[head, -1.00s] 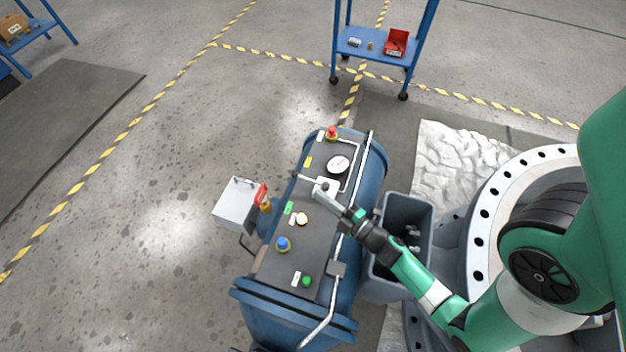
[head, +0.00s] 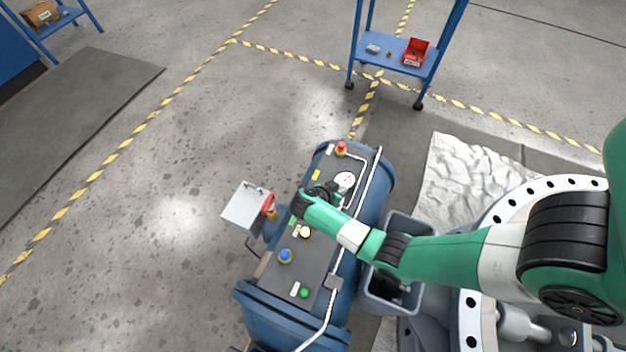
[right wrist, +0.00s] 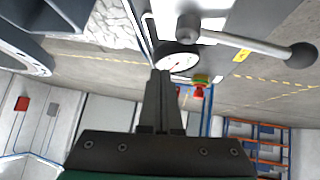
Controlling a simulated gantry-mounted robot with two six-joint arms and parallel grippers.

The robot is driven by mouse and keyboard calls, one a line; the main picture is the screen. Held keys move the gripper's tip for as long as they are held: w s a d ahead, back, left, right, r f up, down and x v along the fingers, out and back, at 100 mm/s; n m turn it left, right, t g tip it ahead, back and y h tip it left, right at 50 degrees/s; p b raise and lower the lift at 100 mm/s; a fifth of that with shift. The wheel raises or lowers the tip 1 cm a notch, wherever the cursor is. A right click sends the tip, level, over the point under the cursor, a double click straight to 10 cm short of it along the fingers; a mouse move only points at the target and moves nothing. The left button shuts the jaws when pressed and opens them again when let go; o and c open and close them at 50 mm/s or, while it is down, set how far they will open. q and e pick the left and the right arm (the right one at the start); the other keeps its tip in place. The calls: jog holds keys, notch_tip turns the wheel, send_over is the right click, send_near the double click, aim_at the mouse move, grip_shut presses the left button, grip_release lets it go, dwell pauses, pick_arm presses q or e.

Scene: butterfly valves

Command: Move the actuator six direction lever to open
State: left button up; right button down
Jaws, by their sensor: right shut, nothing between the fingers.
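The direction lever (right wrist: 250,44) is a grey metal rod with a dark ball knob at its right end and a round hub at its left end in the right wrist view. In the head view my right arm covers the lever. My right gripper (right wrist: 165,80) is shut and empty, with its fingertips below the hub in the right wrist view, apart from the rod. In the head view the right gripper (head: 332,190) is over the panel, beside the round gauge (head: 345,181). The gauge also shows just above the fingertips in the right wrist view (right wrist: 176,58). My left gripper is out of view.
The blue actuator body (head: 292,316) carries a dark panel with a red button (head: 341,148), a blue knob (head: 285,256) and a green button (head: 304,293). A silver rail (head: 345,246) runs along its right side. A grey bin (head: 411,229) stands to the right.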

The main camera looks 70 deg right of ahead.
jog(key=w+a+r+n+t+p, duration=0.1)
jog(key=w+a+r, duration=0.2)
jog(key=w, duration=0.2)
jog(key=w+a+r+t, duration=0.2)
jog(key=w+r, duration=0.1)
jog(key=w, duration=0.2)
jog(key=b+x, duration=0.2)
jog(key=x, duration=0.1)
jog(key=b+x, duration=0.3)
jog(key=x, duration=0.1)
jog(key=s+b+x, duration=0.1)
jog(key=b+x, duration=0.1)
jog(key=x, duration=0.1)
jog(key=shift+f, duration=0.35)
jog(key=a+b, duration=0.1)
jog(key=a, duration=0.2)
jog(key=shift+w+a+f+b, duration=0.15)
jog(key=shift+a+f+b, duration=0.1)
jog(key=shift+b, duration=0.1)
jog(key=shift+a+r, duration=0.1)
jog(key=shift+a, duration=0.15)
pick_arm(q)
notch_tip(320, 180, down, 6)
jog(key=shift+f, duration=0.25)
pick_arm(e)
jog(key=shift+d+r, duration=0.1)
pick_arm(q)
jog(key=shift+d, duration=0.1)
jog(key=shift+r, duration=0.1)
